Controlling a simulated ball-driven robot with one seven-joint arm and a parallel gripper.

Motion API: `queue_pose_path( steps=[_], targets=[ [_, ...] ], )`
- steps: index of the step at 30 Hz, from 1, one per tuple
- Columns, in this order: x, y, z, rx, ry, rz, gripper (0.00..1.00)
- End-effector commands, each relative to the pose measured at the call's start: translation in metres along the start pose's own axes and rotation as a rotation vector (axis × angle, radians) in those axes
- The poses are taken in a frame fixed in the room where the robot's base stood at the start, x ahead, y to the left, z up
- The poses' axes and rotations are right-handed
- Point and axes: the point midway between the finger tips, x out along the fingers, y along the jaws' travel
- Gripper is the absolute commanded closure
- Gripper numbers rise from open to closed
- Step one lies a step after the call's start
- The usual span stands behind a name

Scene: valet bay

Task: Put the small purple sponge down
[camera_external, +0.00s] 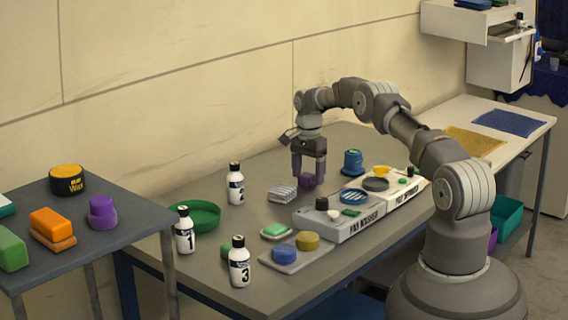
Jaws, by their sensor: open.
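A small purple sponge (308,182) is between the fingers of my gripper (308,174), low over the back middle of the grey table (262,212). My gripper points straight down and is open, with its dark fingers on either side of the sponge. The sponge appears to rest on the table, though its underside is too small to see clearly. The fingers partly hide its sides.
A striped grey block (282,194) lies just left of the gripper, and a blue pot (352,162) stands to its right. The pad washer (340,222) is in front. Bottle 2 (235,186) and a green bowl (203,216) stand further left.

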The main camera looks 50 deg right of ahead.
Motion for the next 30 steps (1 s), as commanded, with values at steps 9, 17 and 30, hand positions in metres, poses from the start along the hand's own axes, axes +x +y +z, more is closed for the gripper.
queue_pose_path(
  steps=[9,17,30],
  targets=[
    [-0.076,-0.001,0.0,0.0,0.001,-0.003,0.22],
    [-0.11,0.0,0.0,0.0,0.001,0.0,0.22],
    [-0.174,-0.016,0.02,-0.123,0.048,-0.099,0.22]
  ],
)
